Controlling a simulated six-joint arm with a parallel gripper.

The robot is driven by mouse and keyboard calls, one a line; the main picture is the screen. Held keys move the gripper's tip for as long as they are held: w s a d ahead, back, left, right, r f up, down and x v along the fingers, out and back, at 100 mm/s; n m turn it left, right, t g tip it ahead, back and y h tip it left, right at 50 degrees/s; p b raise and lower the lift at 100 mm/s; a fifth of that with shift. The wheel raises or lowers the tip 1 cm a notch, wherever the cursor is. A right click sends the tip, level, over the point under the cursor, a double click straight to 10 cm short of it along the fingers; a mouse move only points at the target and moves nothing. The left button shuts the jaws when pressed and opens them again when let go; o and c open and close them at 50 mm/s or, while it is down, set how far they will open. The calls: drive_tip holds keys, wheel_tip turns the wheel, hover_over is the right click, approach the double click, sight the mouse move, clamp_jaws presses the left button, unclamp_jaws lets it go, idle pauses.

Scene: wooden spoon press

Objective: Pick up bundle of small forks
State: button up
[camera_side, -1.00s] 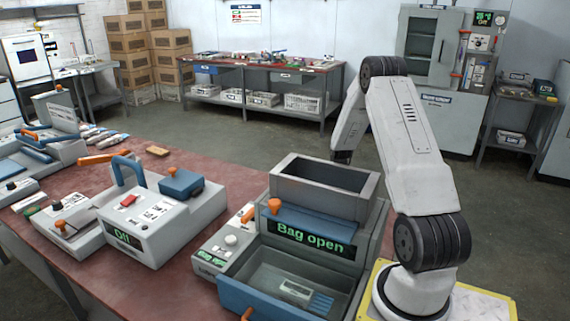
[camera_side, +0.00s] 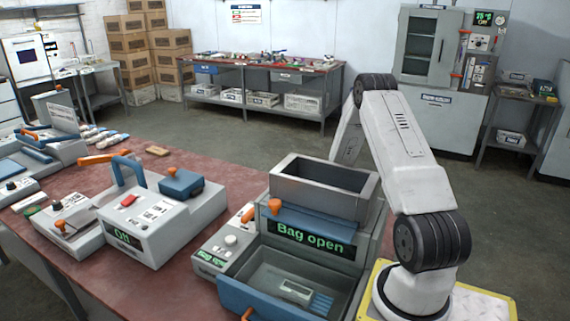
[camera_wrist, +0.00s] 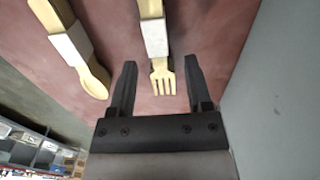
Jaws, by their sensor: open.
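The bundle of small forks (camera_wrist: 154,38) shows in the wrist view as a pale wooden fork shape with a white band around it, tines toward me. My gripper (camera_wrist: 160,63) is open, its two dark fingers on either side of the tines with a gap on each side. The bundle's upper end runs out of the picture. The side view does not show my gripper or this bundle clearly; the machine with the grey hopper (camera_side: 325,186) hides that area.
A banded wooden spoon bundle (camera_wrist: 72,43) lies left of the forks in the wrist view. A grey wall (camera_wrist: 275,100) stands close on the right. In the side view, a machine reading "Bag open" (camera_side: 310,239) and a white sealing device (camera_side: 165,222) stand on the red table (camera_side: 80,255).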

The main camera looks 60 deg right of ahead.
drive_tip(key=shift+f, duration=0.95)
clamp_jaws()
